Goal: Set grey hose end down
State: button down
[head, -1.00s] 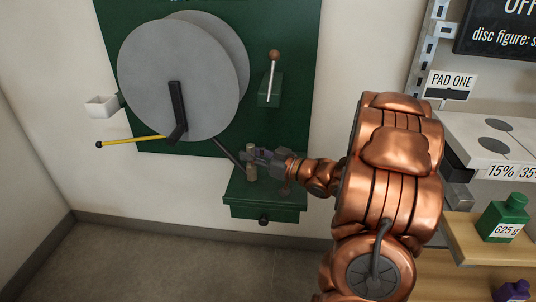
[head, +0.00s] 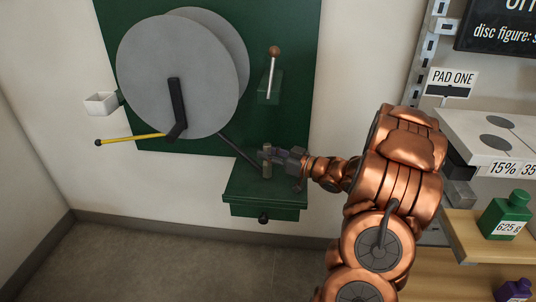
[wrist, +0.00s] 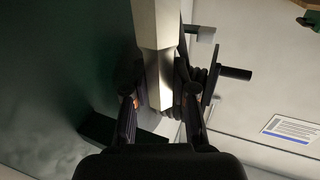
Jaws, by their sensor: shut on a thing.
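The grey hose end (head: 266,161) is a pale, upright, short piece held at the green shelf in the head view. In the wrist view the pale faceted hose end (wrist: 157,50) stands between my fingers. My gripper (head: 277,160) is shut on it. A dark hose (head: 240,150) runs from the grey reel (head: 178,75) down to the held end. The green shelf (head: 265,200) with a drawer knob is below. I cannot tell whether the hose end touches the shelf top.
A yellow lever (head: 130,139) and a small white cup (head: 101,103) are at the reel's left. A brown-knobbed lever (head: 272,72) is on the green panel's right. A green bottle (head: 505,215) stands on the shelf unit at the right.

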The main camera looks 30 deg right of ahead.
jog(key=shift+f, duration=0.2)
jog(key=shift+s+a+f, duration=0.1)
jog(key=shift+s+f, duration=0.05)
jog(key=shift+f, duration=0.3)
jog(key=c, duration=1.3)
grip_release()
jog(key=shift+f, duration=0.1)
jog(key=shift+c, duration=0.2)
jog(key=o, duration=0.3)
jog(key=shift+a+f, duration=0.1)
jog(key=shift+f, duration=0.05)
jog(key=shift+o, duration=0.5)
jog(key=shift+f, duration=0.1)
jog(key=shift+s+f, duration=0.1)
jog(key=shift+r, duration=0.55)
jog(key=r+v, duration=0.1)
jog(key=v, duration=1)
jog(key=shift+s+d+p, duration=0.25)
jog(key=shift+d+p, duration=0.1)
jog(key=shift+p, duration=0.1)
jog(key=shift+r, duration=0.15)
